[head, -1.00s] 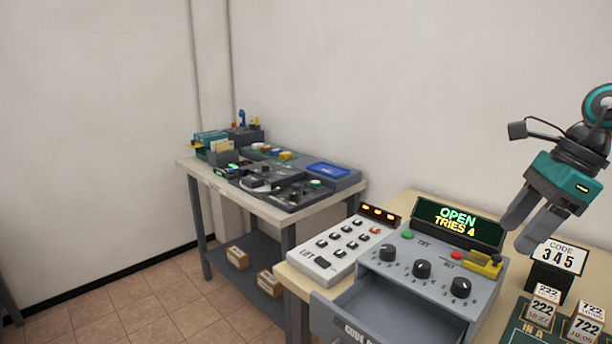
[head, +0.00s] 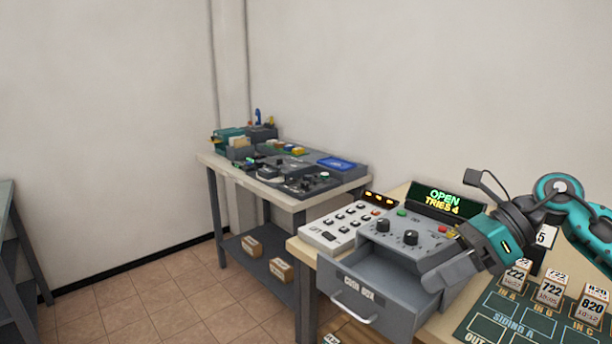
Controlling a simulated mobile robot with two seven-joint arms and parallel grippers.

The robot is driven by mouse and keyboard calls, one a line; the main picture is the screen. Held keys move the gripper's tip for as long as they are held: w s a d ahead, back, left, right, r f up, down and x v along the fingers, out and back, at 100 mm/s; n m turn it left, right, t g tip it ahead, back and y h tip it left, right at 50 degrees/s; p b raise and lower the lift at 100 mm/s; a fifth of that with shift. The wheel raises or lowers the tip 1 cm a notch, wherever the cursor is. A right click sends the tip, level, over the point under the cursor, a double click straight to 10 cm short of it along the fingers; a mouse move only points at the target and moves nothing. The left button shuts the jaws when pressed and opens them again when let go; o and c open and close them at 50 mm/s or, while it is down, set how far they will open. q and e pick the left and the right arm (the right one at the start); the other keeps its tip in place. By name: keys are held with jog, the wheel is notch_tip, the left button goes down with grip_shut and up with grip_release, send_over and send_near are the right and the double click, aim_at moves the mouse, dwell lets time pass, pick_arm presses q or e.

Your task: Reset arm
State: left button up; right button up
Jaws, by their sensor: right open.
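My right gripper (head: 448,272) comes in from the right edge and is open. Its grey fingers are in front of the right part of the grey code box (head: 398,262), and nothing shows between them. The code box has its drawer (head: 362,287) pulled out, and the part of the drawer inside that shows looks empty. Its display (head: 444,202) reads "OPEN TRIES 4". The code card (head: 543,237) is mostly hidden behind my right arm. My left gripper is not in view.
A white keypad box (head: 345,228) stands left of the code box. A green board (head: 520,320) with several numbered blocks lies at lower right. A second table (head: 238,180) with devices stands at the back. Another table edge (head: 8,235) is at far left. Tiled floor lies open between them.

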jog(key=s+a+f+m+t+y, duration=0.2)
jog(key=a+m+y, duration=0.5)
jog(key=a, duration=0.3)
jog(key=s+d+f+m+t+h, duration=0.15)
jog(key=f+m+t+h, duration=0.55)
jog(key=m, duration=0.8)
jog(key=s+d+f+m+t+h, duration=0.1)
jog(key=d+f+m+t+h, duration=0.25)
jog(key=f+m+t, duration=0.8)
jog(key=s+d+f+m+g+h+p, duration=0.1)
jog(key=s+f+m+g+h, duration=0.4)
jog(key=s+f+m+g, duration=0.5)
jog(key=s+d+f+m, duration=0.1)
jog(key=s+m, duration=0.1)
jog(key=m, duration=0.1)
jog(key=shift+s, duration=0.25)
jog(key=shift+g, duration=0.25)
